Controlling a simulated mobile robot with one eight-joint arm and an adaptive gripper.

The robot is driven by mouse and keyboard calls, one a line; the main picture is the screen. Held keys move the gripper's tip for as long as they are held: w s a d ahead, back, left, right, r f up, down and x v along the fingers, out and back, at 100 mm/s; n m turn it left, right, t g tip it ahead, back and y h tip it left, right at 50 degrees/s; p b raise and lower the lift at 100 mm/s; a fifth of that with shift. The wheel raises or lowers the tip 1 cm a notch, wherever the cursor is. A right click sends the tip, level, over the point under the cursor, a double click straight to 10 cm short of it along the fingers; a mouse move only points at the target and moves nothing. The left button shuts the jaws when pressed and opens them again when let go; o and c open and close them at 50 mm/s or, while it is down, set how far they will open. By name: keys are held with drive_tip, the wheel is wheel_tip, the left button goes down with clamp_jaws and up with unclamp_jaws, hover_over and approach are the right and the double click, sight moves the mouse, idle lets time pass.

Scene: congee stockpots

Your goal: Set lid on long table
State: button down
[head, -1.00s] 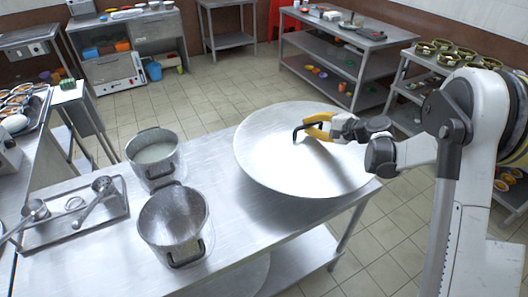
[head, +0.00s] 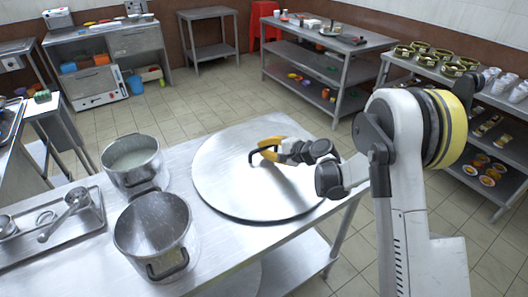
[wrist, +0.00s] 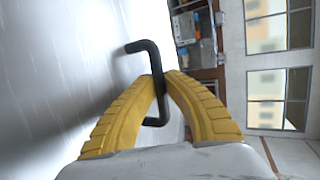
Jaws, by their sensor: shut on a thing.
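The lid (head: 222,178) is a large round metal disc with a black bar handle (wrist: 142,48). In the head view it lies flat over the right part of the long steel table (head: 205,240), very low or resting on it; I cannot tell whether its whole underside touches. My gripper (head: 264,150) has yellow fingers closed around the handle. In the wrist view my gripper (wrist: 163,86) pinches the handle between both fingertips, and the lid surface (wrist: 70,70) fills the left side.
A tray with ladles (head: 50,225) lies at the table's left. Other shelving tables (head: 325,45) stand behind across open tiled floor.

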drive_tip(key=shift+r, duration=0.15)
drive_tip(key=c, duration=1.6)
unclamp_jaws()
drive_tip(key=shift+o, duration=0.3)
drive_tip(key=shift+s, duration=0.1)
drive_tip(key=p+v, duration=0.3)
drive_tip(key=v, duration=0.9)
drive_tip(key=shift+p, duration=0.3)
